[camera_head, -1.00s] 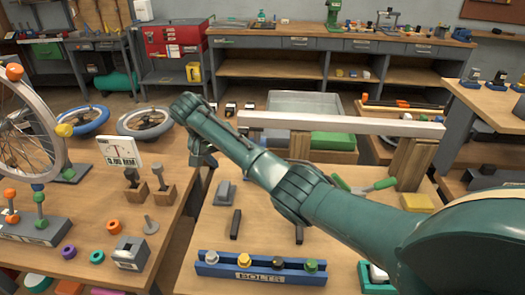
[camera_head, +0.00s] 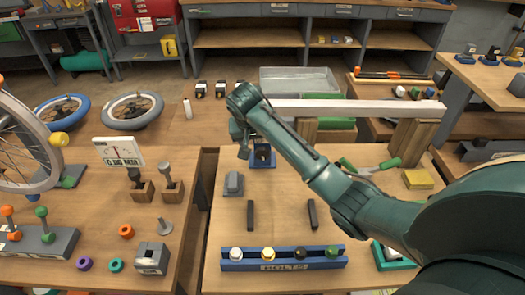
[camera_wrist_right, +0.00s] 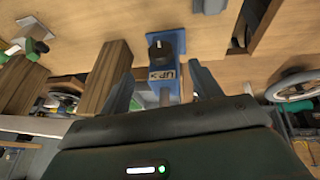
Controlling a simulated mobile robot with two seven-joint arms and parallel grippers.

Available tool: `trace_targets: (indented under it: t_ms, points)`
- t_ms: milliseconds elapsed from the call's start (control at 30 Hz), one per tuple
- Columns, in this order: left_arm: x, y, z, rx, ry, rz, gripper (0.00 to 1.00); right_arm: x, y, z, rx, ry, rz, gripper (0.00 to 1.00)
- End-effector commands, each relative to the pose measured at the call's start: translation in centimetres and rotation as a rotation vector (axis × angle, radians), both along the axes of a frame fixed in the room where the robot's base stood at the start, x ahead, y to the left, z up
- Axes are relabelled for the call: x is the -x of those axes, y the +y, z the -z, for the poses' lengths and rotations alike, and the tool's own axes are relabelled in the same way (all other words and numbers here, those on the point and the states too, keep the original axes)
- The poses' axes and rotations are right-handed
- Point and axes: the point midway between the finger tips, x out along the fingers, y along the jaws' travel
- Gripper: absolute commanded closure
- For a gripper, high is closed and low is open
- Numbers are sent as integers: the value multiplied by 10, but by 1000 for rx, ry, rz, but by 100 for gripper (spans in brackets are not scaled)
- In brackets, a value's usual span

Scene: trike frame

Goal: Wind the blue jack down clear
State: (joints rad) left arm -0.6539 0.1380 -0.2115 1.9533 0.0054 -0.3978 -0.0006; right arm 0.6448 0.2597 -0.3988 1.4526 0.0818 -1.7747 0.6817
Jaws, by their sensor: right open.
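The blue jack (camera_head: 262,156) stands on the right-hand bench at the left end of a pale metal beam (camera_head: 345,108), partly hidden behind my right gripper (camera_head: 243,143). In the right wrist view the blue jack (camera_wrist_right: 166,27) shows a black knob (camera_wrist_right: 158,54) and a label reading "UP". My right gripper's fingers (camera_wrist_right: 163,88) are apart, one on each side of the jack in the picture, with nothing held. I cannot tell whether the jack touches the beam. My left gripper is not in view.
The beam rests on wooden blocks (camera_head: 408,140). A blue bolt rack (camera_head: 283,259), black bars (camera_head: 250,215) and a grey block (camera_head: 233,184) lie on the bench. A dial gauge sign (camera_head: 119,152) stands on the left bench. A gap separates the benches.

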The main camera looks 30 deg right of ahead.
Motion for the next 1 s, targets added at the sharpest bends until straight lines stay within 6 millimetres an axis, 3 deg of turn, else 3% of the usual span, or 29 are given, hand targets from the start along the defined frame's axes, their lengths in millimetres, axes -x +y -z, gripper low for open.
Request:
trace_targets:
  t_ms: [200,400,833,1000]
  points:
    - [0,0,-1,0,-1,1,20,-13,-14,43,2,4,3,37]
    - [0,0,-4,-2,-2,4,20,-21,-21,66,0,1,1,37]
    - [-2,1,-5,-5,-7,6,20,-24,-24,76,0,0,1,37]
    - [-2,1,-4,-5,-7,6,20,-24,-24,76,0,0,1,50]
